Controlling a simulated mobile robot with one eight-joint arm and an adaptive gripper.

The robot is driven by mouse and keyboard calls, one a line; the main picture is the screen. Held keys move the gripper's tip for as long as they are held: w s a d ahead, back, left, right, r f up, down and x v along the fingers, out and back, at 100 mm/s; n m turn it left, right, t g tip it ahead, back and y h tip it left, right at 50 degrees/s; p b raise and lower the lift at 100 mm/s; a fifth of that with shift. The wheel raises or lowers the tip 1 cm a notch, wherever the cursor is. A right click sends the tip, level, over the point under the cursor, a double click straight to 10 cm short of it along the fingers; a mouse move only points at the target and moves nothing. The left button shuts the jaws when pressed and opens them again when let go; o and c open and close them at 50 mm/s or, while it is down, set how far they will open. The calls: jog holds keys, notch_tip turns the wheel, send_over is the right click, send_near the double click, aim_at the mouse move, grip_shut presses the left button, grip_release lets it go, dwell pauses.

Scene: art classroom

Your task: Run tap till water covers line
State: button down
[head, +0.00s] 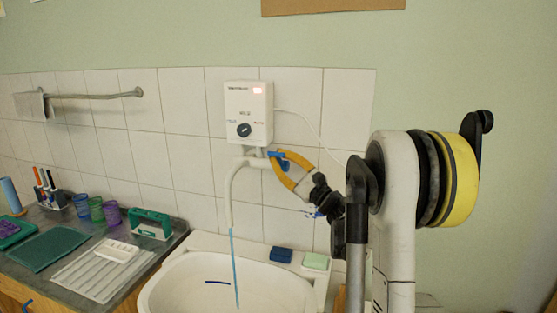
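A white wall tap (231,185) with a curved spout hangs over the white sink (170,287). A thin blue stream of water (234,265) runs from the spout into the basin. A dark blue line (217,282) shows on the basin's inside; I cannot tell the water level against it. The tap's blue handle (285,154) is on its right side. My gripper (277,157), with yellow fingers, has its tips at this handle, partly hiding it. The fingers bow apart behind the tips; whether they are closed on the handle is unclear.
A white water heater (248,112) with a dark knob is above the tap. A blue sponge (281,254) and a green soap block (316,261) lie on the sink's back rim. Cups (96,210), a green caddy (151,223) and a ribbed drainer (100,270) crowd the left counter.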

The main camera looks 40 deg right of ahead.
dwell(0.3)
jog(key=c, duration=1.5)
grip_release()
jog(key=shift+s, duration=0.1)
jog(key=v, duration=1.2)
jog(key=shift+f, duration=0.1)
